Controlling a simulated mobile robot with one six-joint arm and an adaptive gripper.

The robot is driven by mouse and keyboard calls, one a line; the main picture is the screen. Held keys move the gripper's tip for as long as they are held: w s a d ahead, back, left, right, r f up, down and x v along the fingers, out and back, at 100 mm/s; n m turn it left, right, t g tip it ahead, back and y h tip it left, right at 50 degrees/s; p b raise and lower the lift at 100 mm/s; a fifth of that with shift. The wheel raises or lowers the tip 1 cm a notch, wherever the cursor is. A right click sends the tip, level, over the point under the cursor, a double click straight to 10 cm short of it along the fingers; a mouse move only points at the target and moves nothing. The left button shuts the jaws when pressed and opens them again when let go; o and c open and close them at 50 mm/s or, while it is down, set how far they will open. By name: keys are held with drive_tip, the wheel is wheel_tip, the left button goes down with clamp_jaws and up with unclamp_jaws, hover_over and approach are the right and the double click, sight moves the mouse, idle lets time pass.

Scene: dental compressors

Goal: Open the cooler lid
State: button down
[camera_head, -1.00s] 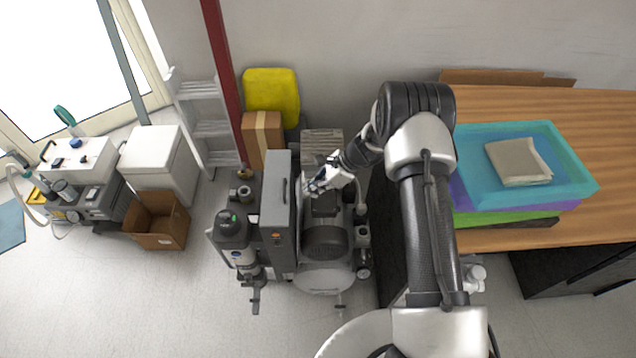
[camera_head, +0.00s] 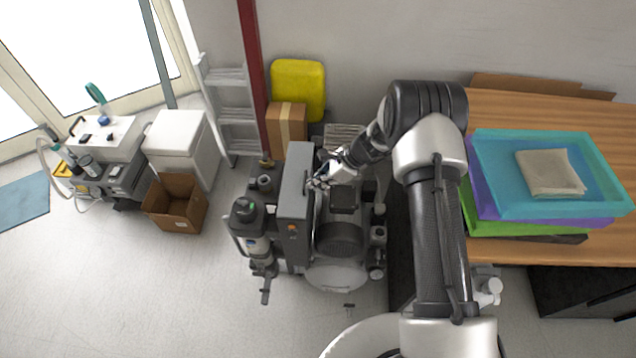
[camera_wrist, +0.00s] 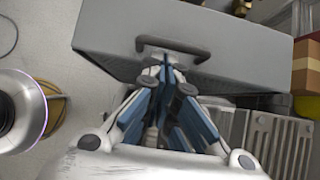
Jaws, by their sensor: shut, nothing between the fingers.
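A white cooler-like box (camera_head: 184,150) stands on the floor at the left in the head view, with its lid (camera_head: 176,131) down. My gripper (camera_head: 317,182) is far to its right, over the compressor unit. It also shows in the wrist view (camera_wrist: 165,66), with its blue-padded fingers together and nothing between them. The fingertips are at or just in front of the dark handle (camera_wrist: 190,48) of a grey cabinet (camera_wrist: 235,70). I cannot tell whether they touch it. The white box is not in the wrist view.
The compressor (camera_head: 338,240) stands below my arm. An open cardboard box (camera_head: 176,207) sits in front of the white box. A ladder (camera_head: 232,110) and red post (camera_head: 252,75) stand between it and the compressor. A table (camera_head: 600,240) is at right. The front-left floor is clear.

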drive_tip(key=shift+a+r+h+p, duration=0.15)
drive_tip(key=shift+r+h+p, duration=0.3)
drive_tip(key=shift+p, duration=0.25)
drive_tip(key=shift+a+r+p, duration=0.1)
drive_tip(key=shift+r+p, duration=0.1)
drive_tip(key=shift+p, duration=0.25)
drive_tip(key=a+r+h+p, duration=0.1)
drive_tip(key=r+h+p, duration=0.1)
drive_tip(key=p, duration=0.1)
drive_tip(key=a+r+h+p, duration=0.1)
drive_tip(key=h+p, duration=0.1)
drive_tip(key=p, duration=0.1)
drive_tip(key=shift+a+r, duration=0.15)
drive_tip(key=shift+r, duration=0.25)
drive_tip(key=shift+w+a+r+p, duration=0.1)
drive_tip(key=shift+a+r+p, duration=0.6)
drive_tip(key=shift+a, duration=0.15)
drive_tip(key=a+r+h+b, duration=0.2)
drive_tip(key=a+h+b, duration=0.1)
drive_tip(key=a, duration=0.4)
drive_tip(key=shift+b, duration=0.4)
drive_tip(key=shift+w, duration=0.1)
